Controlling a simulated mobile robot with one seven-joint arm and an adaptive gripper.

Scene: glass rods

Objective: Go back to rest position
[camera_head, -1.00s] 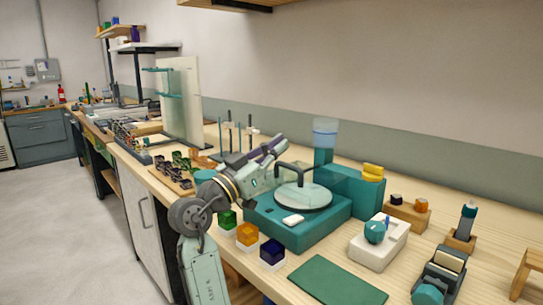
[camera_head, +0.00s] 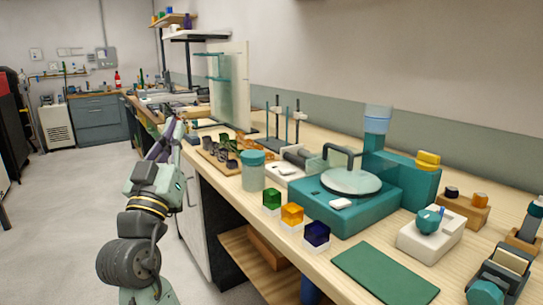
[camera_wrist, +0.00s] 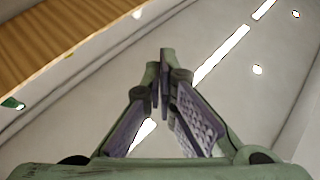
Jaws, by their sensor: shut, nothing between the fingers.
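My gripper (camera_wrist: 162,85) fills the lower middle of the wrist view, its two fingers closed together with nothing between them. That view looks out over pale surfaces with bright strips. In the head view my arm rises at the left over the floor, beside the bench's front edge. The purple gripper end (camera_head: 161,142) points up and away there, clear of the bench objects, and its fingertips are too small to make out.
The wooden bench (camera_head: 345,288) runs along the right. Near its front edge stand green (camera_head: 271,198), orange (camera_head: 292,213) and dark blue (camera_head: 317,233) cubes, a teal machine (camera_head: 385,203) and a lidded jar (camera_head: 253,172). The floor (camera_head: 60,210) at left is open.

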